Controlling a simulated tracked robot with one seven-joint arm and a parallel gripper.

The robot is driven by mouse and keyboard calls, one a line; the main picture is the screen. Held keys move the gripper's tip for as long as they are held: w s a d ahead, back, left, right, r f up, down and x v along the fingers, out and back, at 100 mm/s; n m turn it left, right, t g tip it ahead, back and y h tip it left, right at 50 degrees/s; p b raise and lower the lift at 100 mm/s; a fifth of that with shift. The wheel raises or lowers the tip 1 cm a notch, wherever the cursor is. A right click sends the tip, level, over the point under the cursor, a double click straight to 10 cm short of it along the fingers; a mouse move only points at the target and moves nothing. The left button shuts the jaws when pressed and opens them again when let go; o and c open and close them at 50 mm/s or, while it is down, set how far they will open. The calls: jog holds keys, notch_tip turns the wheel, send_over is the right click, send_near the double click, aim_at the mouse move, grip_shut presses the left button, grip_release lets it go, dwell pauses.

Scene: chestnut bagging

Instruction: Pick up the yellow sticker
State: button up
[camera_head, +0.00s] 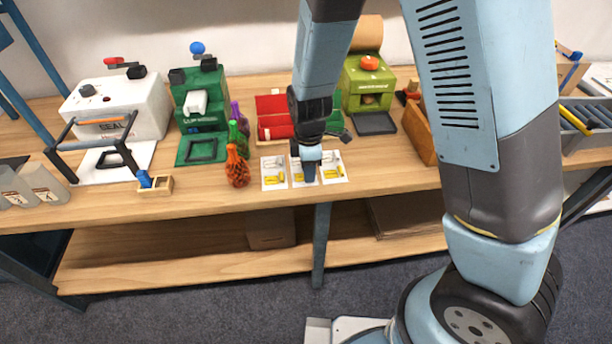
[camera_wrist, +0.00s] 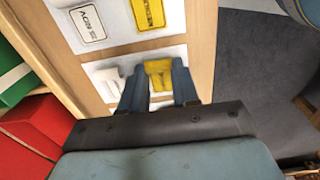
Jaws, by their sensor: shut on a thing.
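My gripper (camera_head: 308,176) is low over the middle one of three white sheets on the wooden table. In the wrist view my gripper (camera_wrist: 159,76) has its two dark fingers on either side of a yellow sticker (camera_wrist: 157,68), shut on it. The sticker is still at or very near its white sheet (camera_wrist: 132,59); any gap below it cannot be told. A white label (camera_wrist: 105,77) lies left of the fingers. A neighbouring sheet carries another yellow sticker (camera_wrist: 149,12) and a white label (camera_wrist: 89,23). In the head view my gripper hides part of the middle sheet.
Orange (camera_head: 237,168), green (camera_head: 238,141) and purple net bags stand left of the sheets. Behind are a red bin (camera_head: 273,105) and a green machine (camera_head: 368,82). A wooden box (camera_head: 420,132) stands right. The table's front edge is close to the sheets.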

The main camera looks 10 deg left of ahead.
grip_shut()
jog(key=shift+r, duration=0.1)
